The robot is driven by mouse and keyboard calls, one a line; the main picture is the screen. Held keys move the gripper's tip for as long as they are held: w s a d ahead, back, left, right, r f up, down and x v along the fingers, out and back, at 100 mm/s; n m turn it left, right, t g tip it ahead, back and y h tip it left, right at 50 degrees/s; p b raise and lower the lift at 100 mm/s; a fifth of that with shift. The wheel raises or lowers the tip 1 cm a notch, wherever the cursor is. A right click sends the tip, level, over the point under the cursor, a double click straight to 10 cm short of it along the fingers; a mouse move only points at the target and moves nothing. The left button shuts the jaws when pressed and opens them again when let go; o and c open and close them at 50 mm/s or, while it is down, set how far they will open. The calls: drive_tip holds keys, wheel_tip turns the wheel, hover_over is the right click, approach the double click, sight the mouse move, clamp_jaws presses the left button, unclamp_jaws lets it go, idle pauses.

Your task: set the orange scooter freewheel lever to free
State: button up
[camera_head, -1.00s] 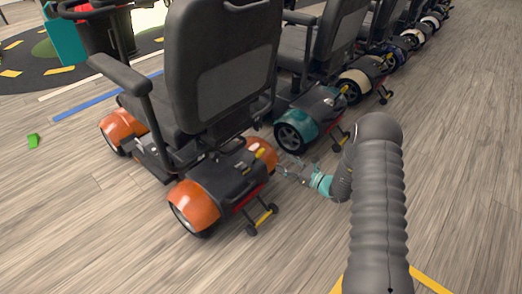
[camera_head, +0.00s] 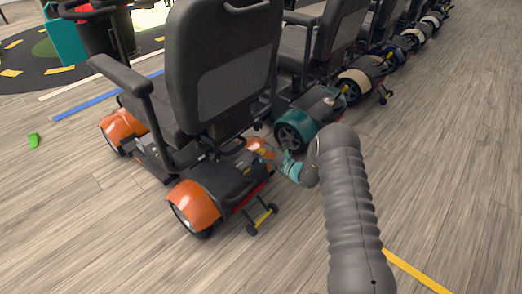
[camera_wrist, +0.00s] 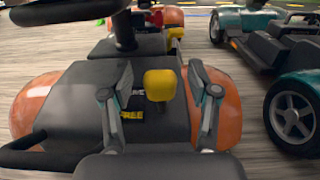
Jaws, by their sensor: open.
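The orange scooter (camera_head: 190,203) stands at the centre left in the head view, its rear toward me. Its yellow freewheel lever knob (camera_wrist: 160,85) shows in the wrist view above the black rear cover (camera_wrist: 75,110), beside a label on which "FREE" is readable. My gripper (camera_wrist: 158,92) is open, with one finger on each side of the yellow knob and apart from it. In the head view my gripper (camera_head: 268,153) is at the right rear of the orange scooter, small and partly hidden by my wrist. The lever's lower part is hard to make out.
A teal scooter (camera_head: 305,118) stands close on the right; its wheel (camera_wrist: 292,117) shows in the wrist view. More scooters line up behind it. The seat (camera_head: 225,65) overhangs the orange scooter's rear. Open floor (camera_head: 450,150) lies to the right.

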drive_tip(key=shift+w+a, duration=0.3)
drive_tip(key=shift+a, duration=0.2)
